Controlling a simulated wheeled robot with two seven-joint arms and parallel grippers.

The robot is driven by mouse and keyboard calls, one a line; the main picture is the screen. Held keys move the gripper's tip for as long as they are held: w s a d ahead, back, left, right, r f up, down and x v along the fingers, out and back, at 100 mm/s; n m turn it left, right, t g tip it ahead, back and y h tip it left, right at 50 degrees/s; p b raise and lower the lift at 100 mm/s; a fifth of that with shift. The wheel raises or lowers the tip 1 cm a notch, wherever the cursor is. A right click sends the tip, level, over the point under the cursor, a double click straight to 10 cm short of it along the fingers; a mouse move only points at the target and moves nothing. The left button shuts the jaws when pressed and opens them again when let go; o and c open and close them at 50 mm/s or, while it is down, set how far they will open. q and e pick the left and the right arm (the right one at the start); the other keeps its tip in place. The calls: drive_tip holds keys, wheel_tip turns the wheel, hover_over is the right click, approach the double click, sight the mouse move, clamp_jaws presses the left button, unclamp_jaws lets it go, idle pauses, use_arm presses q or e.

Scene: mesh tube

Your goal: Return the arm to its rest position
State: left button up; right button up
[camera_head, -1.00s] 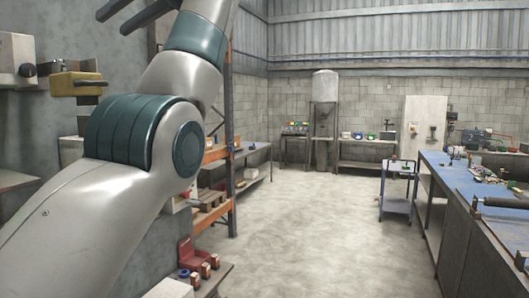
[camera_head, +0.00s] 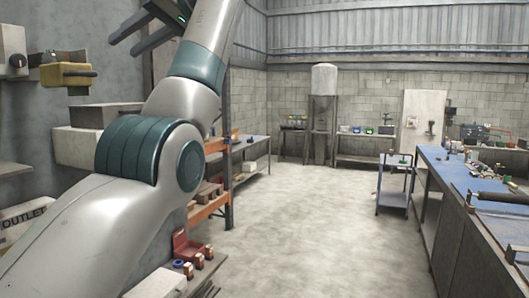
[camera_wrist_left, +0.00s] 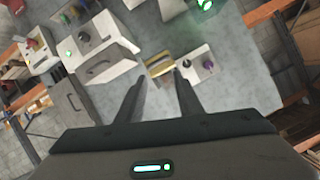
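My left arm comes in from the left of the head view and rises to the top, with its elbow bent. My left gripper (camera_head: 122,46) is at the top edge, its two dark fingers apart and pointing left toward the wall. In the left wrist view the left gripper (camera_wrist_left: 158,76) is open with nothing between its fingers. My right gripper is in neither view.
A yellow block (camera_head: 67,75) on a wall mount and a grey box with a knob (camera_head: 14,52) are at the left. An orange-framed shelf (camera_head: 210,207) stands behind the arm. A blue-topped workbench (camera_head: 450,172) runs along the right. The middle floor is clear.

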use_arm(q)
drive_tip(key=w+f+m+t+h+b, duration=0.1)
drive_tip(key=w+f+m, duration=0.1)
drive_tip(key=w+f, duration=0.8)
drive_tip(key=w+a+f+m+h+b, duration=0.1)
drive_tip(key=w+f+m, duration=0.25)
drive_tip(key=f, duration=1.35)
drive_tip(key=w+f+m+t+b, duration=0.1)
drive_tip(key=w+f+m, duration=0.1)
drive_tip(key=w+f, duration=0.8)
drive_tip(key=s+d+f+m+h+b, duration=0.1)
drive_tip(key=s+f+m+h, duration=0.2)
drive_tip(key=f, duration=2.4)
drive_tip(key=s+f+m+h+b, duration=0.2)
drive_tip(key=s+f, duration=0.3)
drive_tip(key=f, duration=2.3)
drive_tip(key=s+d+f+m+g+h+b, duration=0.1)
drive_tip(key=s+f+h, duration=0.1)
drive_tip(key=s+f, duration=1.65)
drive_tip(key=s+d+f+g+h+b, duration=0.1)
drive_tip(key=s+f+g+h+b, duration=0.1)
drive_tip(key=s+f, duration=2.25)
drive_tip(key=s, duration=0.8)
drive_tip(key=s+f+g+h+b, duration=0.1)
drive_tip(key=s+f, duration=0.5)
drive_tip(key=s, duration=0.8)
drive_tip(key=s+f+n+g+h+b, duration=0.1)
drive_tip(key=s+f, duration=0.5)
drive_tip(key=s, duration=0.8)
drive_tip(key=shift+a, duration=0.15)
